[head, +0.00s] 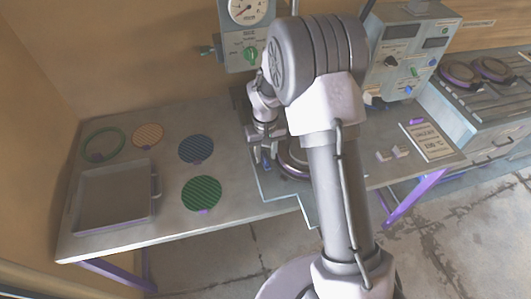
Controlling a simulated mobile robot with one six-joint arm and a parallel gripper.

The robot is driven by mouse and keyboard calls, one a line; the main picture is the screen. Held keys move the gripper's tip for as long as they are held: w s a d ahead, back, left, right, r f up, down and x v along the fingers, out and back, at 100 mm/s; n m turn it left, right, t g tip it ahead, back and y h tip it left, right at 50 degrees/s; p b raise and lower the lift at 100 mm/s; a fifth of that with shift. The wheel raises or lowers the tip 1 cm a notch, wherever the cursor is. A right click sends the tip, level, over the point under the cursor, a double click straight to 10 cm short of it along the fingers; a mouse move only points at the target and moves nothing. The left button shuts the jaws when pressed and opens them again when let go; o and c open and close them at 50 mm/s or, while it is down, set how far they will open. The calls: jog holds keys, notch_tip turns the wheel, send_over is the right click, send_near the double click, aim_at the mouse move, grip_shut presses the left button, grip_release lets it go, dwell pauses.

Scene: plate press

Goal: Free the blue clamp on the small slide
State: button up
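A small blue part (267,165), which looks like the blue clamp, shows at the left edge of the press base, just below my gripper (264,149). My gripper points down there, close to the blue part. The picture is too small to tell whether they touch or whether the fingers are open or shut. A grey-blue plate (279,187) under the press, perhaps the small slide, shows in part. A dark round press plate (293,160) with a pale rim sits beside it. My arm hides much of the press and the slide.
On the left of the table (235,213) lie a grey tray (112,200), a green ring (122,140), and orange (148,135), blue (196,149) and green (201,193) discs. A gauge panel (246,45) and control box (403,55) stand behind.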

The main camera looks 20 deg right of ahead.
aim_at(266, 155)
jog(key=shift+r, duration=0.1)
notch_tip(266, 155, up, 17)
jog(key=p, duration=0.4)
jog(key=shift+p, duration=0.4)
jog(key=shift+r, duration=0.1)
